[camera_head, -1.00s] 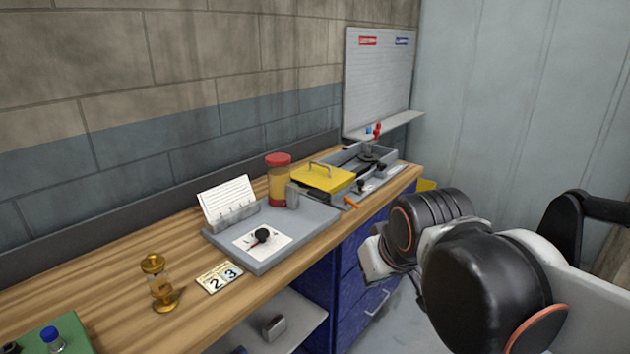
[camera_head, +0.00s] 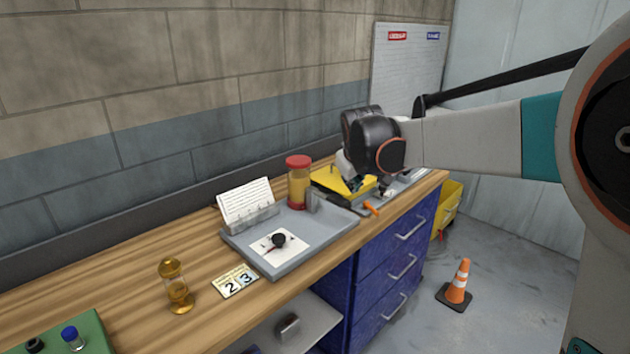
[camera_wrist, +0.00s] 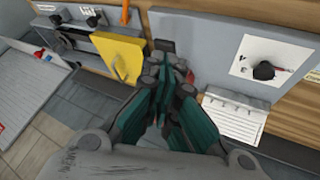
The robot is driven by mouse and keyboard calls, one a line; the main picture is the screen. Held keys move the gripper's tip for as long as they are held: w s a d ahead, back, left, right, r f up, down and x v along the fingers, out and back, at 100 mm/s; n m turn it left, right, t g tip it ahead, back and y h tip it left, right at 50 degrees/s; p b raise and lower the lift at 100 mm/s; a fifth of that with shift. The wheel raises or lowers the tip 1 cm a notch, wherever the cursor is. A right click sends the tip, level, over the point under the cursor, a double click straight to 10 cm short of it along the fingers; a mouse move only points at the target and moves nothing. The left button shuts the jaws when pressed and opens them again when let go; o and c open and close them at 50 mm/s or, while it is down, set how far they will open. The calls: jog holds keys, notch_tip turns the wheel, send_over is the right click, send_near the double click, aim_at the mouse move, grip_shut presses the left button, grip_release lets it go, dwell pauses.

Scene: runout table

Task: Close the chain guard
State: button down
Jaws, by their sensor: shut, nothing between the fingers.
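The yellow chain guard (camera_head: 331,181) is a flat cover with a bar handle. It sits over one end of a grey housing at the far part of the bench, and the rest of the housing is uncovered. In the wrist view, the guard (camera_wrist: 112,52) shows its handle, beside the open trough (camera_wrist: 75,42) with dark parts inside. My gripper (camera_head: 356,184) is shut and empty, at the guard in the head view and hiding part of it. In the wrist view, the fingertips (camera_wrist: 172,72) appear beside the guard's edge; contact cannot be told.
A grey tray (camera_head: 318,238) with a dark knob and a card holder lies beside the housing. A red-lidded jar (camera_head: 298,182) stands close to the guard. An orange lever (camera_head: 370,208) sticks out at the bench's front. An hourglass (camera_head: 175,285) stands nearer.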

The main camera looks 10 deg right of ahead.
jog(key=shift+n+h, duration=0.3)
jog(key=shift+n, duration=0.5)
jog(key=w+f, duration=0.2)
jog(key=w, duration=0.2)
jog(key=w+f+p, duration=0.1)
jog(key=w+f, duration=0.1)
jog(key=w, duration=0.3)
jog(key=w+f, duration=0.1)
jog(key=w, duration=0.3)
jog(key=shift+w+f+p, duration=0.2)
jog(key=shift+f+p, duration=0.2)
jog(key=b+x, duration=0.3)
jog(key=x, duration=0.7)
jog(key=shift+w+f, duration=0.2)
jog(key=shift+w, duration=0.05)
